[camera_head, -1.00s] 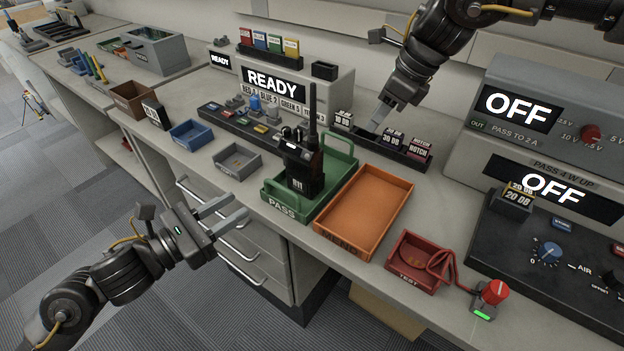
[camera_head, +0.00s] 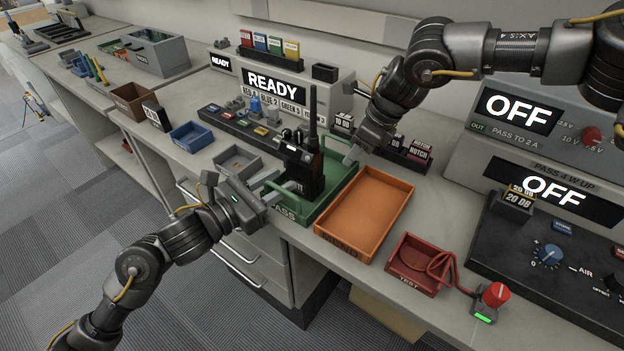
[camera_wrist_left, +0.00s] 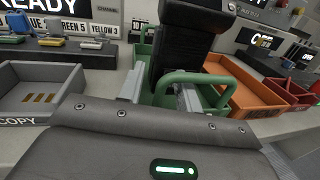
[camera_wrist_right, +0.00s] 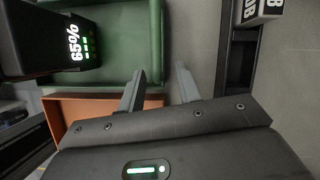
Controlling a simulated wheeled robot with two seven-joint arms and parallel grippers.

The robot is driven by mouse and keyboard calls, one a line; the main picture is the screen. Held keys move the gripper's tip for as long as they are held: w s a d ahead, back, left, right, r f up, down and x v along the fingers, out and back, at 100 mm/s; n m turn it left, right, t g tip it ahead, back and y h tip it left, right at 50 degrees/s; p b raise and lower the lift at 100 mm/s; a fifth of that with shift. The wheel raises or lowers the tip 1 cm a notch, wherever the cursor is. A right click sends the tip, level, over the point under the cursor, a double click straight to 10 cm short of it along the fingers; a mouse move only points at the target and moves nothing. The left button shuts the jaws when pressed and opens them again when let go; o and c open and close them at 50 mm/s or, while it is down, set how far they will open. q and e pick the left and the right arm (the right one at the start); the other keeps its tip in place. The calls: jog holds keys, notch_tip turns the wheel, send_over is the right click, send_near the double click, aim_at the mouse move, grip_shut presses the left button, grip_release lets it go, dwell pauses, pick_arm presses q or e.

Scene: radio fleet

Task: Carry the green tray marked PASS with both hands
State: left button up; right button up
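The green tray (camera_head: 335,188) marked PASS sits on the bench, its label partly covered by my left gripper. A black handheld radio (camera_head: 303,172) stands upright in it. My left gripper (camera_head: 283,192) is at the tray's near left side. In the left wrist view its open fingers (camera_wrist_left: 160,95) straddle the green handle (camera_wrist_left: 200,78), with a gap between them. My right gripper (camera_head: 350,157) is at the tray's far right side, fingers apart. In the right wrist view the fingers (camera_wrist_right: 160,88) are beside the tray's wall (camera_wrist_right: 156,40); whether the far handle is between them is unclear.
An orange tray (camera_head: 345,245) stands close on the right of the green tray, with a red TEST tray (camera_head: 402,280) beyond. Grey (camera_head: 237,160) and blue (camera_head: 190,136) trays stand to the left. A dark rack (camera_head: 410,157) lies behind my right gripper.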

pick_arm(q)
jog(key=shift+c, duration=0.4)
pick_arm(e)
jog(key=shift+c, duration=0.4)
pick_arm(q)
grip_shut()
pick_arm(e)
grip_shut()
pick_arm(q)
jog(key=shift+r, duration=0.2)
pick_arm(e)
jog(key=shift+r, duration=0.2)
